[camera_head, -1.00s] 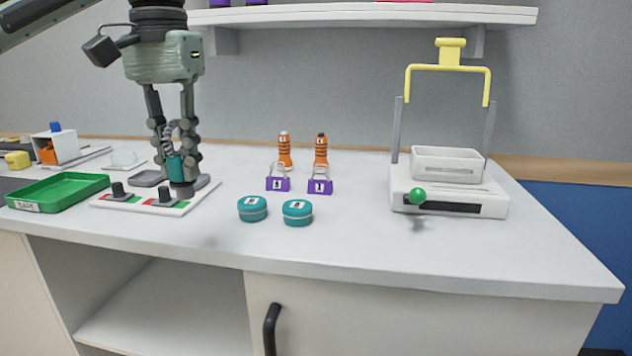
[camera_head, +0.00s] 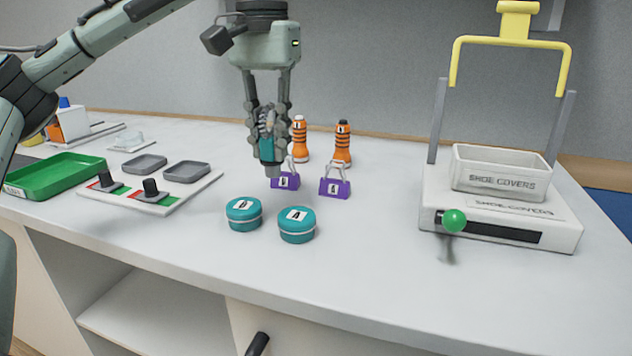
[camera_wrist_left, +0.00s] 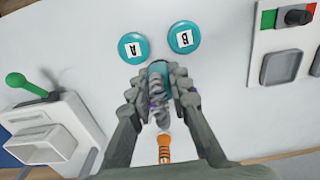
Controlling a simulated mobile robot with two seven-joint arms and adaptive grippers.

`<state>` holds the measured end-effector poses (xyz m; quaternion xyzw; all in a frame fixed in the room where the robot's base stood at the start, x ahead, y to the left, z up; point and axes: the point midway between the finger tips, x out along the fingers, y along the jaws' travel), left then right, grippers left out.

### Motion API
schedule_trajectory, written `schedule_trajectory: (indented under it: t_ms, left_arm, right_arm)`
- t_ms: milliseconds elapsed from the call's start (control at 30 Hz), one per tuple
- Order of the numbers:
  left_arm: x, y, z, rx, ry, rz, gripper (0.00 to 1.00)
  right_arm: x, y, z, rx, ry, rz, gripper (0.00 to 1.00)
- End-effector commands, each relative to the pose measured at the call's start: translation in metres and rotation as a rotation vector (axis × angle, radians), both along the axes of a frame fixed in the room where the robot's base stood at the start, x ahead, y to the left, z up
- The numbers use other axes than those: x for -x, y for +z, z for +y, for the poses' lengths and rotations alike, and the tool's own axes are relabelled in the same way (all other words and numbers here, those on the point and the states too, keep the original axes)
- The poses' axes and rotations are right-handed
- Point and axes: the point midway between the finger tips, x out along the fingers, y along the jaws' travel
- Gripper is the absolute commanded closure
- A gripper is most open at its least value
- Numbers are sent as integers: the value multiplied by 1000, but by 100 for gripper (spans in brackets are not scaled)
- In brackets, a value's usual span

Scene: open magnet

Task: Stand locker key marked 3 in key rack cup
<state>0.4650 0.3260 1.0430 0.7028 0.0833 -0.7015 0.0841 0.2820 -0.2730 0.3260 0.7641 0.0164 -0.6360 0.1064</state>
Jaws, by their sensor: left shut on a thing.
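My left gripper (camera_head: 268,165) is shut on a teal piece with a grey coil (camera_head: 266,149), held upright above the table. In the left wrist view the teal piece (camera_wrist_left: 158,69) and the coil sit between the fingers of the gripper (camera_wrist_left: 160,95). This looks like a key on a coil; no number 3 is readable on it. In the head view it is in front of the left purple padlock (camera_head: 286,181) and partly hides it. I cannot pick out a key rack cup for certain. My right gripper is not in view.
Two teal tins, B (camera_head: 243,214) and A (camera_head: 297,225), stand in front. A second purple padlock (camera_head: 335,188) and two orange striped bottles (camera_head: 342,145) are behind. A shoe covers dispenser (camera_head: 500,205) stands right; a board with knobs (camera_head: 150,195) and green tray (camera_head: 55,175) stand left.

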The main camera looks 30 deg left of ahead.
Motion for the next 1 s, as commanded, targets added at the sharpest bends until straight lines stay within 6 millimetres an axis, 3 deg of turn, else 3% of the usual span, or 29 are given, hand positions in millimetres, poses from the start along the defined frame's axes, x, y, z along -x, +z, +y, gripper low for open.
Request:
schedule_trajectory:
  t_ms: [200,400,567,800,1000]
  left_arm:
    - [-33,-27,-28,0,-5,6,100]
    - [-51,-40,-42,-1,-2,1,100]
    - [-53,-49,-43,-1,0,0,100]
    - [-53,-79,-42,-2,0,0,100]
    - [-53,-81,-42,-1,0,-1,100]
  right_arm:
    - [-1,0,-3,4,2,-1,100]
    - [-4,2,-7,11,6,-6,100]
    - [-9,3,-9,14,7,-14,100]
    - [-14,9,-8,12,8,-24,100]
    - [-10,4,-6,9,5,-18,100]
